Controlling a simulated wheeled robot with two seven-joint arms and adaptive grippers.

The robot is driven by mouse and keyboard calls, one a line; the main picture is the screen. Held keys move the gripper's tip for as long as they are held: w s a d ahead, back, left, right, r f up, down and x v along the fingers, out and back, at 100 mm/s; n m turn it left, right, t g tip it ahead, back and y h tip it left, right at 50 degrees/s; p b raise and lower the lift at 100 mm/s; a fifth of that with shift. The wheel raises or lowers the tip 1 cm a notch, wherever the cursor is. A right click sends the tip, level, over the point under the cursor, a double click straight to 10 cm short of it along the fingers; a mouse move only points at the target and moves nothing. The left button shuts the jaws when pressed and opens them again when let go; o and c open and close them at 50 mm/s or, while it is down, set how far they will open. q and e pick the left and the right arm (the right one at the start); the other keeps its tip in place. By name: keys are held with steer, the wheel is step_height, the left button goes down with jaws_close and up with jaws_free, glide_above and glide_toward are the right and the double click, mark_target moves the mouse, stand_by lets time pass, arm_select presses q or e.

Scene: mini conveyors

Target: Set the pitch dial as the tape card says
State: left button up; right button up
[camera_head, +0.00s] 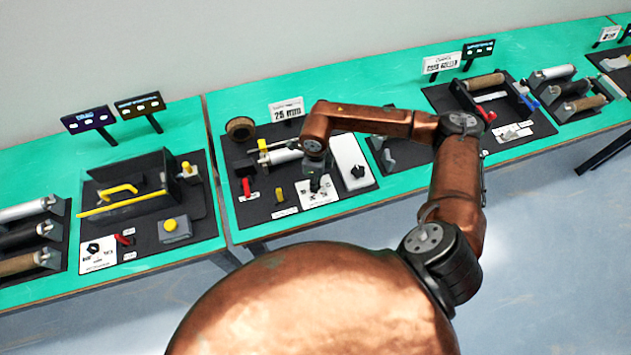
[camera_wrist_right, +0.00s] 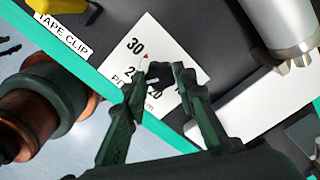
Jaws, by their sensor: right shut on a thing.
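The tape card (camera_head: 287,109) stands at the back of the middle station and appears to read 25 mm. The pitch dial's white plate (camera_head: 320,196) lies at that station's front. In the wrist view the plate (camera_wrist_right: 138,36) shows 30, a partly covered number starting with 2, and a small red mark beside the 30. My right gripper (camera_head: 317,186) is over the plate. In the wrist view its fingers (camera_wrist_right: 166,74) are closed around the dark dial knob (camera_wrist_right: 160,70), which they partly hide. The knob's exact setting is hard to tell. My left gripper is not in view.
A tape roll (camera_head: 240,128), a red lever (camera_head: 246,187) and a white plate with a black knob (camera_head: 352,162) share the station. A silver cylinder (camera_wrist_right: 285,22) and a TAPE CLIP label (camera_wrist_right: 61,34) lie near the fingers. Other stations stand on both sides.

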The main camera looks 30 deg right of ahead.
steer(key=shift+w, duration=0.1)
steer(key=o, duration=1.2)
steer(key=shift+c, duration=0.2)
step_height(320, 180, up, 12)
steer(key=shift+a, duration=0.1)
